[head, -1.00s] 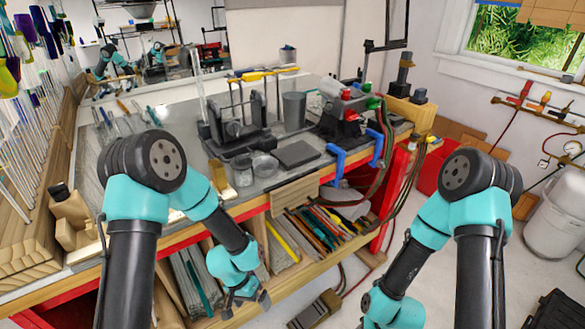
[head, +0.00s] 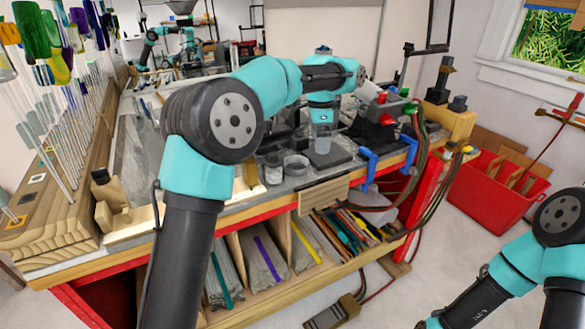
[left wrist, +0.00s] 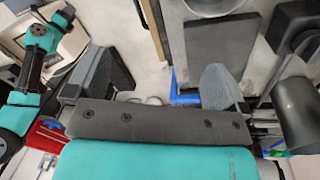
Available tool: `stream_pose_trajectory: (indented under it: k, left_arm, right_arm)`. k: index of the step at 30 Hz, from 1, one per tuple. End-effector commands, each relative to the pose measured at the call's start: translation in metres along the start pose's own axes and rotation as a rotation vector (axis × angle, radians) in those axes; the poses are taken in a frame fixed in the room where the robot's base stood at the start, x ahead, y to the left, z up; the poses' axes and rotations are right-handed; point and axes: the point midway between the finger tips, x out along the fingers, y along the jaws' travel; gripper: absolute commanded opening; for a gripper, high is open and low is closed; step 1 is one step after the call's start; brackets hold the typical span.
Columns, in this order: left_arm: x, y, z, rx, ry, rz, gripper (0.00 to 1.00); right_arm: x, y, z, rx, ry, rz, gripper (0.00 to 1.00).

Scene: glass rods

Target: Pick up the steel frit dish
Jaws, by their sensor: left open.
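The steel frit dish (head: 296,165) is a small round grey dish near the front edge of the bench in the head view. In the left wrist view a round dish, apparently the same one, is cut by the top edge (left wrist: 210,6). My left gripper (head: 322,138) is over the bench, to the right of the dish and partly hidden among dark tools. In the left wrist view its two fingers (left wrist: 158,85) are wide apart with nothing between them. The dish lies beyond the fingers, apart from them.
A small jar (head: 273,168) stands just left of the dish. A dark square plate (head: 333,160) lies to its right. A dark cylinder (left wrist: 303,112) is close beside the right finger in the wrist view. Blue clamps (head: 368,168) grip the bench's front edge.

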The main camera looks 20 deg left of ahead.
Motion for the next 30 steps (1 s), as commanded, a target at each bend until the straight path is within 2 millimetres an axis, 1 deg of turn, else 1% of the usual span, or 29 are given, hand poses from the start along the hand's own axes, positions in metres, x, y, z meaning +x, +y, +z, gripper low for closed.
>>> stream_pose_trajectory:
  k: [1, 3, 6, 9, 17, 20, 23, 30]
  left_arm:
    - [-0.024, -0.012, 0.016, -0.009, 0.0, -0.041, 1.0]
    - [-0.048, -0.021, 0.033, -0.017, -0.008, -0.081, 1.0]
    - [-0.068, -0.028, 0.048, -0.023, -0.015, -0.114, 1.0]
    - [-0.073, -0.03, 0.053, -0.026, -0.019, -0.122, 1.0]
    - [-0.071, -0.03, 0.052, -0.025, -0.019, -0.121, 1.0]
    - [-0.067, -0.03, 0.052, -0.025, -0.019, -0.12, 1.0]
    - [-0.056, -0.032, 0.052, -0.025, -0.02, -0.119, 1.0]
    - [-0.017, -0.036, 0.053, -0.025, -0.021, -0.118, 1.0]
  right_arm:
    - [0.0, 0.0, 0.0, 0.0, 0.0, 0.0, 0.43]
    - [0.0, 0.0, 0.0, 0.0, 0.0, 0.0, 0.43]
    - [0.0, 0.0, 0.0, 0.0, 0.0, 0.0, 0.43]
    - [0.0, 0.0, 0.0, 0.0, 0.0, 0.0, 0.43]
    - [0.0, 0.0, 0.0, 0.0, 0.0, 0.0, 0.43]
    - [0.0, 0.0, 0.0, 0.0, 0.0, 0.0, 0.43]
    - [0.0, 0.0, 0.0, 0.0, 0.0, 0.0, 0.43]
    - [0.0, 0.0, 0.0, 0.0, 0.0, 0.0, 0.43]
